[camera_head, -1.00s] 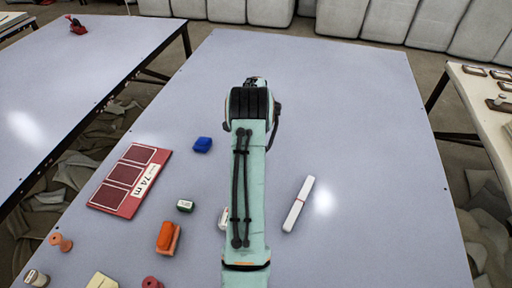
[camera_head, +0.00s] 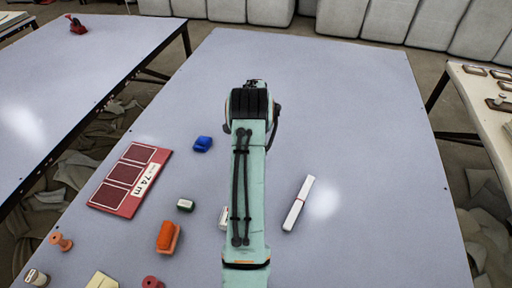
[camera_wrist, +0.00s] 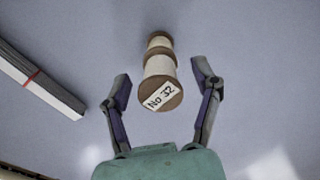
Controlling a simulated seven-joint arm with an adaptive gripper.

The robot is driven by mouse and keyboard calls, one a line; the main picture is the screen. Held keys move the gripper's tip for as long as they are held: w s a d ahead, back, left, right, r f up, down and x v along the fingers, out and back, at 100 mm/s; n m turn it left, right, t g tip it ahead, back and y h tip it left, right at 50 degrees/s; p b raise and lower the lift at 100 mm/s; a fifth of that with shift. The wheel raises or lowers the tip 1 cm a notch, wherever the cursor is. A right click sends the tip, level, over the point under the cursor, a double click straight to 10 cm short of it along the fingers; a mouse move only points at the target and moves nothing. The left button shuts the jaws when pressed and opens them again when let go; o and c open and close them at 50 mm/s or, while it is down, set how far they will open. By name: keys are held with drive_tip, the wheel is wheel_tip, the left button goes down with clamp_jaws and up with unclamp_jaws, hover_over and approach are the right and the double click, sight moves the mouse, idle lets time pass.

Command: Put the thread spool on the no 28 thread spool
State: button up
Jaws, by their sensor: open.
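In the wrist view, a spool labelled "No 32" (camera_wrist: 161,94) with brown ends and a pale winding lies between my fingers. A second pale spool (camera_wrist: 158,42) touches or lines up with its far end; whether they are stacked I cannot tell. My gripper (camera_wrist: 163,84) is open, with one finger on each side of the labelled spool and a gap to both. In the head view my arm hides these spools and the gripper's fingers. No label reading 28 is legible. A spool with a white label (camera_head: 36,278) stands at the lower left, its print unreadable.
A banded grey bundle (camera_wrist: 38,82) lies left in the wrist view. The head view shows a red panel (camera_head: 130,180), blue block (camera_head: 203,144), orange object (camera_head: 168,237), pinkish spool (camera_head: 62,243) and white strip (camera_head: 298,205). The table's right side is mostly clear.

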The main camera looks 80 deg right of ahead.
wheel_tip(320, 180, up, 11)
drive_tip(key=shift+r, duration=0.2)
drive_tip(key=w+a+r+n, duration=0.3)
drive_tip(key=w+a+n, duration=0.15)
drive_tip(key=a, duration=0.35)
drive_tip(key=w+a+r+n, duration=0.3)
drive_tip(key=w+a, duration=0.3)
drive_tip(key=a, duration=0.2)
drive_tip(key=w+a+r+n, duration=0.3)
drive_tip(key=w+a+n, duration=0.15)
drive_tip(key=a, duration=0.35)
drive_tip(key=s+a+n, duration=0.3)
drive_tip(key=a+n, duration=0.2)
drive_tip(key=a, duration=0.5)
drive_tip(key=s+a+n, duration=0.3)
drive_tip(key=a+n, duration=0.1)
drive_tip(key=a, duration=0.7)
drive_tip(key=s+a+f+n, duration=0.2)
drive_tip(key=s+a+n, duration=0.2)
drive_tip(key=s, duration=0.3)
drive_tip(key=shift+a+n+y, duration=0.3)
drive_tip(key=shift+n+y, duration=0.1)
drive_tip(key=shift+n, duration=0.1)
